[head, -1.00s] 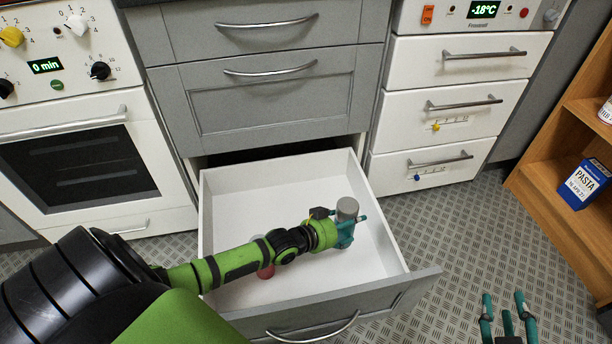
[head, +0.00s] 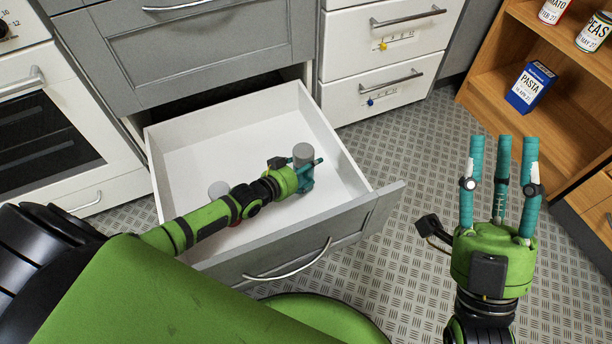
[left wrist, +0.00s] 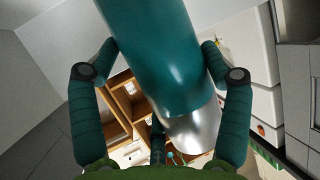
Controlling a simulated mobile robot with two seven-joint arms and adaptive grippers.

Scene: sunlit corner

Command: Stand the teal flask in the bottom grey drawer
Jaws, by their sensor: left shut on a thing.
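The bottom grey drawer (head: 368,229) is pulled out, its white inside open to view. My left gripper (head: 311,176) is inside the drawer's outline, near its right side. It is shut on the teal flask, whose grey cap (head: 303,152) shows above the fingers and looks upright. In the left wrist view the teal flask body (left wrist: 155,50) lies between the fingers, its shiny silver end (left wrist: 192,132) showing. I cannot tell whether its base touches the drawer floor. My right gripper (head: 504,150) is open and empty, fingers pointing up, right of the drawer.
A grey-topped object with red below (head: 219,189) is in the drawer, partly hidden by my left arm. White drawers (head: 375,90) stand behind to the right. A wooden shelf (head: 490,85) holds a blue pasta box (head: 530,87) and cans. The patterned floor between is clear.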

